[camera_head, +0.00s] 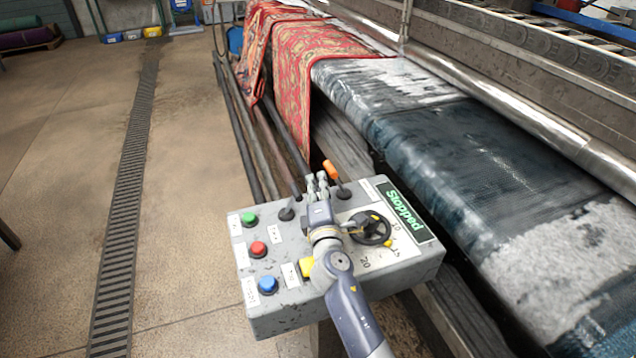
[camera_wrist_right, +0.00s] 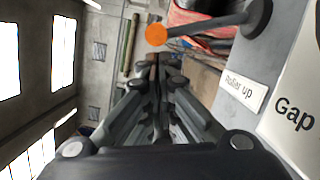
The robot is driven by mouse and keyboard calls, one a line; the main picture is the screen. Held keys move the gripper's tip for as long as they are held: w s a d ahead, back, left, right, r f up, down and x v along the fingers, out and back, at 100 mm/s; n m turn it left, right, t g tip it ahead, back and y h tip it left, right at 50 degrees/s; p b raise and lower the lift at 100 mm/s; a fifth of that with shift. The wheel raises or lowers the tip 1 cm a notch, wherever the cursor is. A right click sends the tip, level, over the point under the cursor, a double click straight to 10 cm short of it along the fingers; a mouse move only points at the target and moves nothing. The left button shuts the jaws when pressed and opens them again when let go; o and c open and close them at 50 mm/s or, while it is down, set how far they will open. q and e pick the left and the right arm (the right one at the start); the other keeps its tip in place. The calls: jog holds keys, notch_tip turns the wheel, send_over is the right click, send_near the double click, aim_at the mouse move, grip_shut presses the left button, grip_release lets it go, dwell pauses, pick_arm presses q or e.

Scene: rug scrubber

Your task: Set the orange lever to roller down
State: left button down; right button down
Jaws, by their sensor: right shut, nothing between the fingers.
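The orange lever (camera_head: 331,171) stands at the far edge of the grey control box (camera_head: 290,321), its grip tilted up and to the left in the head view. In the right wrist view its round orange end (camera_wrist_right: 156,34) and dark shaft (camera_wrist_right: 207,24) show just beyond the fingertips, near a "Roller up" label (camera_wrist_right: 240,87). My right gripper (camera_head: 317,178) is shut and empty, just left of the lever in the head view; I cannot tell whether it touches it. The roller-down label is not visible. My left gripper is not in view.
The box also carries green (camera_head: 248,219), red (camera_head: 258,249) and blue (camera_head: 268,285) buttons, a black handwheel (camera_head: 371,228) and a "Stopped" display (camera_head: 405,211). A red patterned rug (camera_head: 312,60) and wet conveyor (camera_head: 480,160) lie behind. Open floor (camera_head: 190,170) is at left.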

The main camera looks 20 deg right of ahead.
jog(key=shift+d+r+m+p, duration=0.25)
jog(key=shift+m+p, duration=0.05)
jog(key=shift+p, duration=0.2)
jog(key=shift+d+r+m+p, duration=0.2)
jog(key=shift+m+p, duration=0.1)
jog(key=shift+p, duration=0.05)
jog(key=d+r+m+g+y+p, duration=0.1)
jog(key=d+r+m+g+p, duration=0.1)
jog(key=d+m+p, duration=0.5)
jog(key=shift+w+d+r+p, duration=0.2)
jog(key=shift+d+r+p, duration=0.35)
jog(key=shift+p, duration=1.3)
jog(key=shift+d+f, duration=0.2)
jog(key=shift+s, duration=0.15)
